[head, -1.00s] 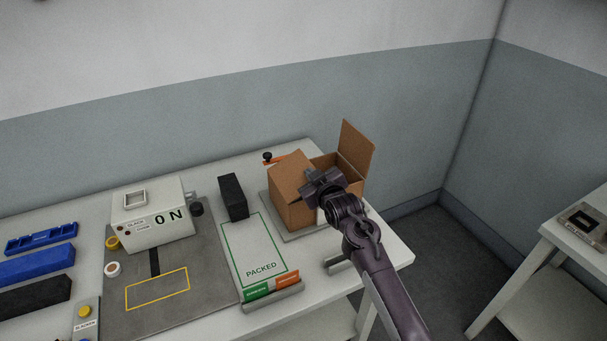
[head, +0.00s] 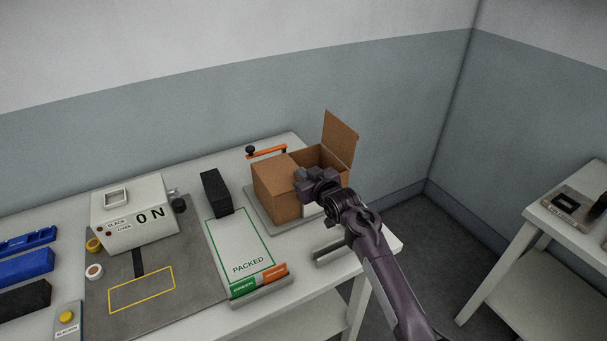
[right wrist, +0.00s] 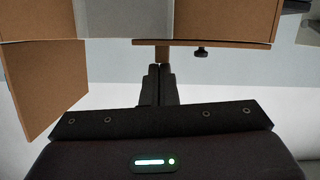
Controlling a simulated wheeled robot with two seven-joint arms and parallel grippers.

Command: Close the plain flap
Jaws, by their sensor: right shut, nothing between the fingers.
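The cardboard box (head: 279,204) stands on a grey plate at the right end of the table. Its left flap (head: 271,172) lies about level over the left part of the opening. Its right flap (head: 341,138) stands up, and the inside shows between them. I cannot tell from a marking which flap is the plain one. My right gripper (head: 303,181) is at the right edge of the left flap, shut and empty; contact is unclear. In the right wrist view its black fingers (right wrist: 160,84) are together, with cardboard above and a flap (right wrist: 43,80) at left. My left gripper is out of view.
An orange bar with a black knob (head: 266,152) is behind the box. A black block (head: 216,192) and the PACKED mat (head: 236,243) lie to its left, with the white oven box (head: 134,212) beyond. A second table (head: 569,225) stands at right.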

